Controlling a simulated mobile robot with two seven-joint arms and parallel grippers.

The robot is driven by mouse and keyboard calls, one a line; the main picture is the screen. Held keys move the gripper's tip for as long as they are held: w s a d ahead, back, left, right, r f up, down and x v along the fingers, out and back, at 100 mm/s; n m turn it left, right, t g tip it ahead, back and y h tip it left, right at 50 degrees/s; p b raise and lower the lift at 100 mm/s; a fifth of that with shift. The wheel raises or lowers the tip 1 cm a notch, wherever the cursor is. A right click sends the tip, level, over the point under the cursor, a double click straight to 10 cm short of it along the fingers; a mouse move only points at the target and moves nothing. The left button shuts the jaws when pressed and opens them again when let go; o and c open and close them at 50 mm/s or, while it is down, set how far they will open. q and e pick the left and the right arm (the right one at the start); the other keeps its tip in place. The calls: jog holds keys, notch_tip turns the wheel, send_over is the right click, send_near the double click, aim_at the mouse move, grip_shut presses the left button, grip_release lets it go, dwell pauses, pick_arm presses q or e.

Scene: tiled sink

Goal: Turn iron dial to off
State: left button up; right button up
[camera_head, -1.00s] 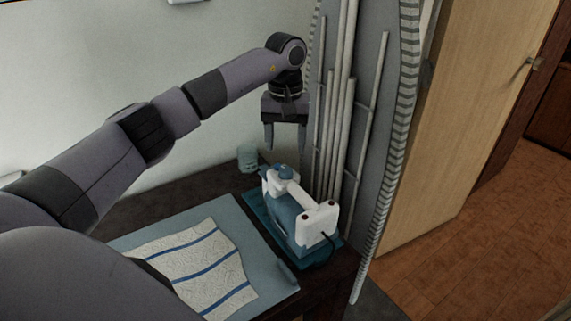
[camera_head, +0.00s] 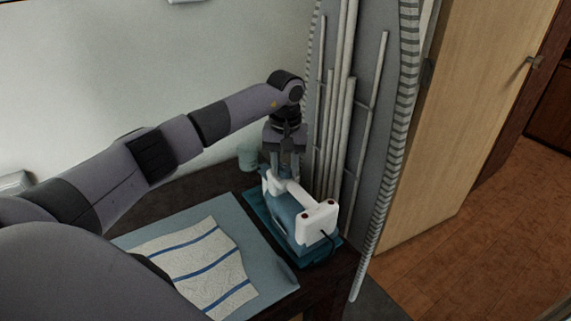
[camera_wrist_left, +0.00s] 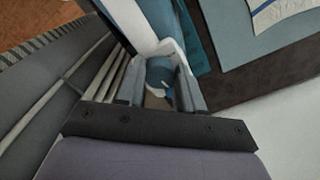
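The iron (camera_head: 310,222), blue and white, stands on a teal base (camera_head: 262,218) at the table's right end. Its blue round dial (camera_wrist_left: 159,73) shows between the fingers in the left wrist view; in the head view it is mostly hidden by the gripper. My left gripper (camera_head: 283,170) points down at the iron's far end, right over the dial. In the wrist view its two fingers (camera_wrist_left: 160,80) stand apart on either side of the dial. I cannot tell whether they touch it. My right gripper is not in view.
A pale cup (camera_head: 248,158) stands just behind the iron. A grey ironing board (camera_head: 372,130) with metal legs leans close on the right. A blue mat (camera_head: 262,245) with a striped cloth (camera_head: 196,262) lies to the left. The wall is behind.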

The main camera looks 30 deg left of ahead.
pick_arm(q)
jog(key=c, duration=0.4)
jog(key=n, duration=0.3)
jog(key=shift+n, duration=0.4)
jog(key=n, duration=0.3)
jog(key=shift+w+n, duration=0.1)
jog(key=shift+n, duration=0.2)
jog(key=n+p, duration=0.1)
jog(key=n, duration=0.3)
jog(key=shift+d+r, duration=0.1)
jog(key=n, duration=0.5)
jog(key=shift+w+p, duration=0.15)
jog(key=shift+p, duration=0.15)
jog(key=shift+n, duration=0.4)
